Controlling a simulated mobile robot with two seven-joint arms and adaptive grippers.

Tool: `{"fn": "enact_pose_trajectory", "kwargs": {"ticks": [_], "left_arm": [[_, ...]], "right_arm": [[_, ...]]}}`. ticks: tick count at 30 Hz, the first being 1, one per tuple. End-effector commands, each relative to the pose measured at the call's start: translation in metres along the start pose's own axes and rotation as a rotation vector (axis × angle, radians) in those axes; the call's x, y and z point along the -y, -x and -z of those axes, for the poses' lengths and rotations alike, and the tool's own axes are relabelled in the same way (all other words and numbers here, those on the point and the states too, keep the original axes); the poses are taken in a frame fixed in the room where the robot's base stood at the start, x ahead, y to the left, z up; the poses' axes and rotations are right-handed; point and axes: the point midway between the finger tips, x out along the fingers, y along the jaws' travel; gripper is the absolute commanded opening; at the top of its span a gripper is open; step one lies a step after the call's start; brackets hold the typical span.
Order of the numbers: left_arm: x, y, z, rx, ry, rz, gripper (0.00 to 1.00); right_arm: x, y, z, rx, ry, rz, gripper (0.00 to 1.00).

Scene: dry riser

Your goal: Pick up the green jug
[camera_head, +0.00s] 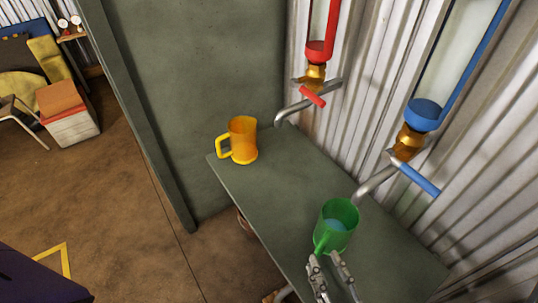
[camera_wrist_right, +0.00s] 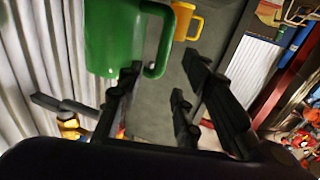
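The green jug (camera_head: 337,225) stands upright on the grey-green shelf (camera_head: 285,195), near its front end, with something bluish inside. Its handle faces my right gripper (camera_head: 325,260), which is close to it at the bottom of the head view. In the right wrist view the jug (camera_wrist_right: 112,38) fills the upper left, with its handle (camera_wrist_right: 163,45) just ahead of the fingers. The right gripper's (camera_wrist_right: 160,80) fingers are apart, with nothing seen held between them. Whether a finger touches the handle is unclear. My left gripper is not in view.
An orange-yellow mug (camera_head: 242,140) stands at the shelf's far end. Above the shelf, a red-handled tap (camera_head: 313,90) and a blue-handled tap (camera_head: 412,165) jut from the corrugated wall (camera_head: 360,75). The shelf between mug and jug is clear.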

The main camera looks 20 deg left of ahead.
Motion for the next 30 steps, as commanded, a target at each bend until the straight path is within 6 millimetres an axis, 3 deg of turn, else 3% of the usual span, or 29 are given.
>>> {"fn": "enact_pose_trajectory", "kwargs": {"ticks": [5,13,21,30], "left_arm": [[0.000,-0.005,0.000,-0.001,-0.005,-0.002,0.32],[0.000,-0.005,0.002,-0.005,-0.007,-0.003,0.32],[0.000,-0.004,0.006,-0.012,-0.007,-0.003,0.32],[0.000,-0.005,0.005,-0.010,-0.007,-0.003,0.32]], "right_arm": [[0.000,-0.021,-0.001,0.001,-0.001,0.000,0.33],[0.000,-0.023,-0.001,0.002,0.000,0.000,0.33],[0.000,-0.023,-0.001,0.001,0.000,0.000,0.00],[0.000,-0.023,0.001,-0.002,0.002,0.000,0.00]]}}
